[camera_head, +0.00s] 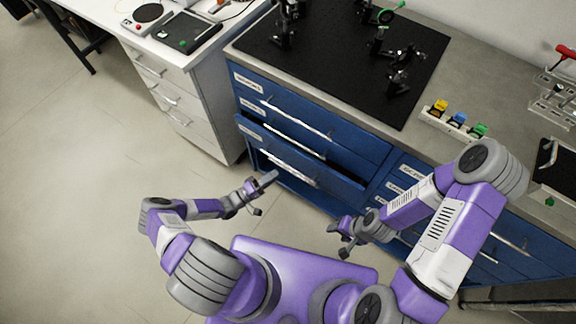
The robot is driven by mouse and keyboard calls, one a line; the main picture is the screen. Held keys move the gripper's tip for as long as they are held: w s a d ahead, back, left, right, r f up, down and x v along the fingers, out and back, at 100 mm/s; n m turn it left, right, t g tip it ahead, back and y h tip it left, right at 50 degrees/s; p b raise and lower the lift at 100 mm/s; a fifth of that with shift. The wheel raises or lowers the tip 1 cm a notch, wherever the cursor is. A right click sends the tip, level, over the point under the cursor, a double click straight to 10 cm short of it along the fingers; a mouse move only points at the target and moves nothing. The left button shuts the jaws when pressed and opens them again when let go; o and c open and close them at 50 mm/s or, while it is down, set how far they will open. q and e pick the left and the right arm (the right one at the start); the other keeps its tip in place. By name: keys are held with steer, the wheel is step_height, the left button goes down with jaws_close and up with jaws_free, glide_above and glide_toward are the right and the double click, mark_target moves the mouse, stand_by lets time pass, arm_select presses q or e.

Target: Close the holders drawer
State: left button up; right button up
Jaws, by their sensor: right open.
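The blue cabinet (330,122) has several labelled drawers; the labels are too small to read. One drawer (308,178) in its left column, third from the top, is pulled out, with a dark gap showing behind its front and a silver bar handle (286,167) on it. My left gripper (266,195) is in front of and below this drawer, seemingly apart from it, with its fingers spread and empty. My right gripper (340,240) is open and empty, further right and nearer my body, clear of the cabinet.
A black board (330,75) with optical mounts lies on the worktop. A white rack (453,127) with coloured pieces stands to its right. A white drawer unit (178,92) adjoins the cabinet on the left. The floor (75,190) at left is clear.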

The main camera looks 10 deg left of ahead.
mark_target(288, 166)
arm_select(q)
steer(key=x, duration=0.7)
steer(key=shift+w+b, duration=0.1)
steer(key=shift+b, duration=0.3)
jaws_close()
